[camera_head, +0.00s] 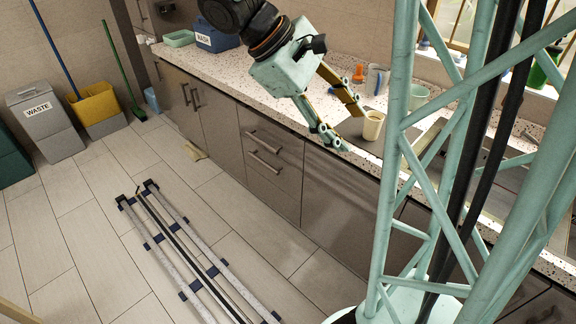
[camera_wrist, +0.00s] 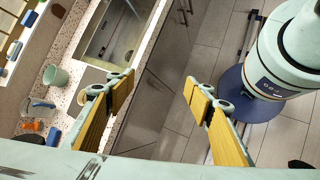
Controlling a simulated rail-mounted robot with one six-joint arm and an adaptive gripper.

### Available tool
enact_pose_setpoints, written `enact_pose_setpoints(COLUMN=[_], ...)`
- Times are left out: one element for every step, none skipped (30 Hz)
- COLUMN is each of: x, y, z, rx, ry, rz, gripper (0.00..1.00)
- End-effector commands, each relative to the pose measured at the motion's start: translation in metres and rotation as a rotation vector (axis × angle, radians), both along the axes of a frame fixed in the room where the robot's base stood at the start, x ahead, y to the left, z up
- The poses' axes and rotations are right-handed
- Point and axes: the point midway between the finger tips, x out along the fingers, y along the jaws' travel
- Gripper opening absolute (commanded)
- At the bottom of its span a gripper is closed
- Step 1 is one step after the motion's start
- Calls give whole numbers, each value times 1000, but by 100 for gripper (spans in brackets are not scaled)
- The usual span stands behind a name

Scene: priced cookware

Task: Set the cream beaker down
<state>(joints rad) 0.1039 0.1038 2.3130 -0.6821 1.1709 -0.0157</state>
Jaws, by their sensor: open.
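The cream beaker (camera_head: 372,125) stands upright on a dark flat patch (camera_head: 351,128) near the front edge of the speckled counter. My gripper (camera_head: 347,126) is open and empty, with its fingers just left of the beaker in the head view; I cannot tell whether a finger touches it. In the wrist view both fingers are spread wide with nothing between their tips (camera_wrist: 158,86). A pale shape behind the left finger looks like the beaker (camera_wrist: 93,74), mostly hidden there.
A sink (camera_wrist: 115,40) lies beyond in the wrist view. A blue wash tub (camera_head: 216,36) is at the far left.

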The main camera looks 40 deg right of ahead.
Motion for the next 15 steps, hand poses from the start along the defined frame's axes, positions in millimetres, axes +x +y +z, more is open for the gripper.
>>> enact_pose_setpoints(x=[-4, -6, -8, -10, -12, -15, -17, -19, -21, -23, -25, -28, -30, -31, -34], y=[6, 10, 15, 19, 22, 28, 32, 36, 41, 44, 48, 53, 57, 61, 66], z=[3, 4, 6, 7, 9, 10, 11, 13, 14, 16, 17, 18, 19, 21, 22], rx=[12, 20, 32, 39, 47, 58, 66, 75, 86, 94, 103, 114, 122, 131, 142], ry=[-23, -36, -54, -66, -79, -95, -109, -123, -141, -154, -167, -183, -196, -210, -227], rz=[-7, -11, -19, -22, -27, -33, -37, -41, -46, -51, -56, -61, -66, -70, -76], gripper=[48, 48, 48, 48, 48, 48, 48, 48, 48, 48, 48, 48, 48, 48, 48])
